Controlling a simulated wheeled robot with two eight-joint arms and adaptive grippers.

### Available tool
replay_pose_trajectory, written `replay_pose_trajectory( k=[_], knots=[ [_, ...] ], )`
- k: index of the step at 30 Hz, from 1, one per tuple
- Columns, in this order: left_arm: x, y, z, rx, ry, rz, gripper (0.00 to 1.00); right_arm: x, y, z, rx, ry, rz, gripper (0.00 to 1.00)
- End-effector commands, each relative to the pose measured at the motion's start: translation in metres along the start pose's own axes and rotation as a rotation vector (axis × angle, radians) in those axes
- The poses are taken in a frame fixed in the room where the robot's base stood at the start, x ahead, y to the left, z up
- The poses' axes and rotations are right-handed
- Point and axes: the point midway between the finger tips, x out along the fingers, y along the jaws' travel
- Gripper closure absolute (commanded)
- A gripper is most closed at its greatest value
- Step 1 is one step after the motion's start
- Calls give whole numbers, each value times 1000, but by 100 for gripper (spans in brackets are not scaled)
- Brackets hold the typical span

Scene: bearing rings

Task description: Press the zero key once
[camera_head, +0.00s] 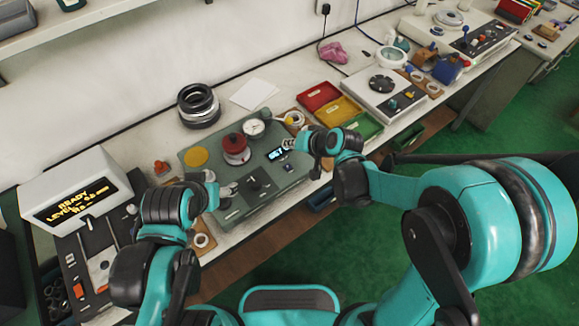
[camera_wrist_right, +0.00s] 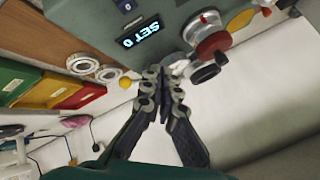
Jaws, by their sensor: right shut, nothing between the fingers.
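The green gauge unit (camera_head: 228,150) stands on the bench, with a round dial (camera_head: 254,127), a red knob (camera_head: 234,145) and a lit display (camera_head: 277,153). Contact with a key cannot be made out. My left gripper (camera_head: 212,190) is by the unit's left side, its fingers unclear.
Red, yellow and green trays (camera_head: 318,96) lie right of the unit. Stacked dark rings (camera_head: 198,104) and a white sheet (camera_head: 254,93) lie behind it. White rings lie near the trays.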

Motion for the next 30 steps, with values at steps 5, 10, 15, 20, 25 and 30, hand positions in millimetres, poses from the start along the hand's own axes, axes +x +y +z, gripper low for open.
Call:
replay_pose_trajectory(
  k=[5, 10, 15, 20, 25, 30],
  knots=[
    [3, 0, 2, 0, 0, 0, 31, 3, 3, 2, 0, 0, 1, 100],
    [13, 0, 9, 0, 0, 0, 31, 13, 10, 10, 0, 0, 1, 100],
    [29, 0, 20, 0, 0, 0, 31, 30, 22, 21, -1, 0, 1, 100],
    [44, 0, 32, 0, 0, 0, 31, 46, 34, 34, -1, 0, 1, 100],
    [58, 0, 42, 0, 0, 0, 31, 59, 43, 43, -1, 0, 1, 100],
    [61, 0, 44, 0, 0, 0, 31, 62, 45, 45, -1, 0, 1, 100]
  ],
)
